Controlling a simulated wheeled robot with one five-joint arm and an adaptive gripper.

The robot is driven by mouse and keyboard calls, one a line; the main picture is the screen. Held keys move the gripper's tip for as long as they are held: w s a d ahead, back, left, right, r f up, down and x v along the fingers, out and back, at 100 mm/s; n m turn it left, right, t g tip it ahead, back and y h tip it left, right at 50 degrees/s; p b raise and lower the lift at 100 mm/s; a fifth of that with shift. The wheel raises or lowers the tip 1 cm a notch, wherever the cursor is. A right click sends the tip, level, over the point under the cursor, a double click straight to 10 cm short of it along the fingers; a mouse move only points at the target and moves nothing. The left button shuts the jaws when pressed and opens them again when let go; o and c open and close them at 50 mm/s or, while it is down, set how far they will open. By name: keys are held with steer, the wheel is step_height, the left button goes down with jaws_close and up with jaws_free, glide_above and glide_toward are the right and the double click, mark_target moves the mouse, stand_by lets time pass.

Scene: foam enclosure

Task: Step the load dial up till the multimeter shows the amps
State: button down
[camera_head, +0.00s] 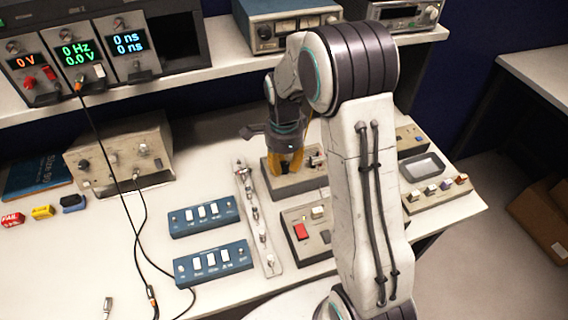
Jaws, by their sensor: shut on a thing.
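My gripper (287,161), with yellow-orange fingers, points down onto the top of a beige box (300,186) in the middle of the bench. It is shut on a knob there, taken as the load dial; the fingers hide the knob and its setting. Three display units stand on the shelf at the upper left: one reads 0 V in red (27,62), one 0 Hz and 0.0 V in green (77,54), one 0 ns twice in blue (128,43). I cannot tell which is the multimeter. No amps reading shows.
Two blue switch boxes (203,214) and a metal strip with several connectors (257,220) lie left of the beige box. Black cables (112,165) hang across the left. My arm hides part of the right side.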

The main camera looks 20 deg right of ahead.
mark_target(284, 164)
steer(key=c, duration=1)
jaws_free()
steer(key=shift+o, duration=0.2)
step_height(284, 164, up, 12)
